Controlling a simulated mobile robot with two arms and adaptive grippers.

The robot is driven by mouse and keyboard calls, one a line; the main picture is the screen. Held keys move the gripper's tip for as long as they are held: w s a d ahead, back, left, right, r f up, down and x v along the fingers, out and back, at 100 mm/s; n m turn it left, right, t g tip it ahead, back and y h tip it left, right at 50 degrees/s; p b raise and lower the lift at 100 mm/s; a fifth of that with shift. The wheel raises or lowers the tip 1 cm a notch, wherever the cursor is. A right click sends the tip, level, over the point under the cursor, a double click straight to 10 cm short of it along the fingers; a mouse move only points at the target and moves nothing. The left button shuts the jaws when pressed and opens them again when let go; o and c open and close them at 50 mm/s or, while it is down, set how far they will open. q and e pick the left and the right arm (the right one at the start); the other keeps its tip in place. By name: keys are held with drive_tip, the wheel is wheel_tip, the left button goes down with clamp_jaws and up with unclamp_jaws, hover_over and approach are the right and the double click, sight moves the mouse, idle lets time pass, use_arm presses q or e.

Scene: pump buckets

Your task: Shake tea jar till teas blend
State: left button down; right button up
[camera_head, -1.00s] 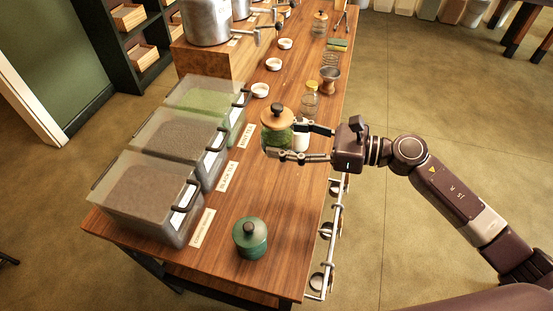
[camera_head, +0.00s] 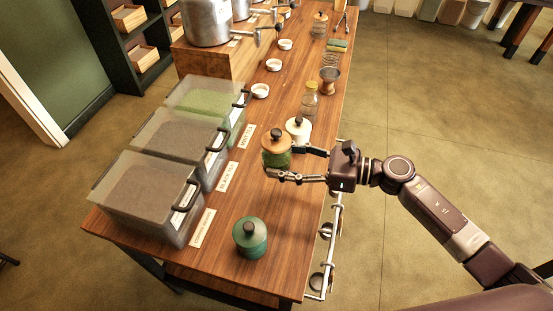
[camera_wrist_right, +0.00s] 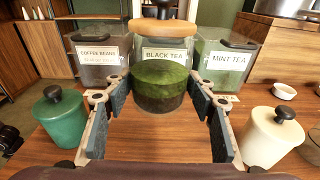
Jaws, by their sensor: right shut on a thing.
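The tea jar (camera_head: 277,157) is glass with a round wooden lid (camera_head: 276,143) and a dark knob. My right gripper (camera_head: 284,161) is shut on the jar, one finger on each side, and holds it upright over the right part of the counter. The gap under it is hard to judge. In the right wrist view the jar (camera_wrist_right: 160,85) sits between the fingers (camera_wrist_right: 158,108). Its contents look green on top and darker brown below, in separate bands. My left gripper is not in view.
Three clear bins line the counter's left: coffee beans (camera_head: 148,190), black tea (camera_head: 185,137) and mint tea (camera_head: 210,101). A green canister (camera_head: 250,237) stands in front, a white canister (camera_head: 298,128) just behind the held jar. A metal rail (camera_head: 333,240) runs along the right edge.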

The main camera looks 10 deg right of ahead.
sight(284, 140)
wheel_tip(284, 140, up, 6)
drive_tip(key=shift+w+d+r, duration=0.1)
drive_tip(key=shift+r, duration=0.05)
wheel_tip(284, 140, down, 7)
drive_tip(key=shift+r, duration=0.1)
wheel_tip(284, 140, up, 7)
drive_tip(key=shift+f, duration=0.15)
wheel_tip(284, 140, down, 6)
drive_tip(key=shift+f, duration=0.6)
drive_tip(key=shift+r, duration=0.2)
